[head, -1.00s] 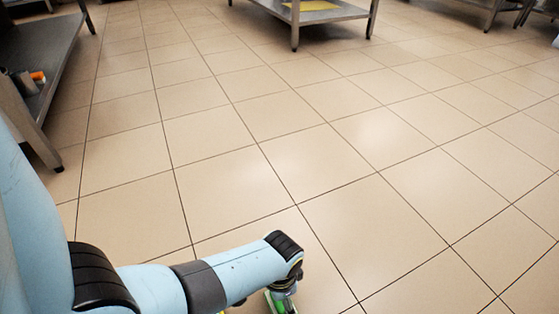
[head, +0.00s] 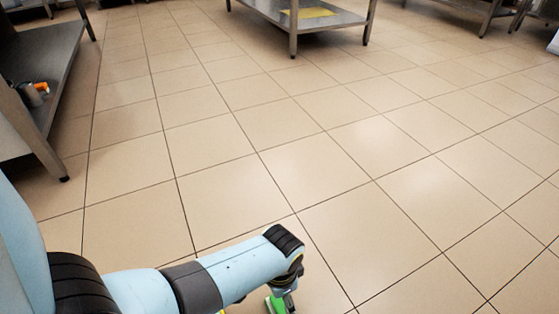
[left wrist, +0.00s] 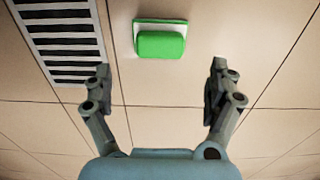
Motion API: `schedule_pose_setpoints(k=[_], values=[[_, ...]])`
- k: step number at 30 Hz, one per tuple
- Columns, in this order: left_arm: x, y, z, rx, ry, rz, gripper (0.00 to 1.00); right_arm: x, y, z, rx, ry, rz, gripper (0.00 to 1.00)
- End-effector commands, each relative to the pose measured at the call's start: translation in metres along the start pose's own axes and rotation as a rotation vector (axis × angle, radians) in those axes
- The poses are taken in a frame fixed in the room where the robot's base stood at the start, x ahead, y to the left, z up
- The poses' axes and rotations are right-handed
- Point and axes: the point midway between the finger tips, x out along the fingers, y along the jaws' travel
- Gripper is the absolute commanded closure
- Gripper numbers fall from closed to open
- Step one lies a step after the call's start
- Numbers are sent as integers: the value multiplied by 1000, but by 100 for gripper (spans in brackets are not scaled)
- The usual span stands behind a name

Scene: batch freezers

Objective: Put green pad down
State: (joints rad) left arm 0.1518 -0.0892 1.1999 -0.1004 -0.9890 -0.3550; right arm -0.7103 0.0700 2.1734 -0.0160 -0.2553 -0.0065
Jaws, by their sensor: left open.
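The green pad (left wrist: 160,44), with a white layer along its far edge, appears to lie on the tiled floor in the left wrist view. My left gripper (left wrist: 158,78) is open, its two fingers spread wide. The pad shows beyond the fingertips, between their lines, with clear space on both sides and no contact visible. In the head view a bit of green (head: 280,303) shows at the bottom edge, below the end of my left arm; the fingers there are mostly hidden. My right gripper is in neither view.
A striped floor grate (left wrist: 65,40) lies left of the pad in the left wrist view. A steel table with a lower shelf (head: 36,60) holding a small orange item (head: 42,87) stands at left. Another steel table (head: 330,18) stands at the back. The tiled floor between is clear.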

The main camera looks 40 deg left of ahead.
Motion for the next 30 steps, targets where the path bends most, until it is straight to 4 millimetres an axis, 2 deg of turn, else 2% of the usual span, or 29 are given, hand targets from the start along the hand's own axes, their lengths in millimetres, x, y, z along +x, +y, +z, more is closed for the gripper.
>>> schedule_pose_setpoints(k=[1,6,15,20,23,26,30], values=[[-9,0,-2,0,4,-1,10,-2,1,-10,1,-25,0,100],[-24,-1,-2,0,4,-1,10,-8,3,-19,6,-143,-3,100],[-36,0,1,-1,1,-1,10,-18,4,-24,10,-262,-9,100],[-48,-8,17,-44,45,-29,10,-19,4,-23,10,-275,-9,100],[-72,-19,36,-104,123,-70,10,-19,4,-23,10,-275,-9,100],[-112,-29,56,-168,225,-110,10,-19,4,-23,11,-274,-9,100],[-180,-33,74,-235,371,-139,10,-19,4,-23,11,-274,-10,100]])
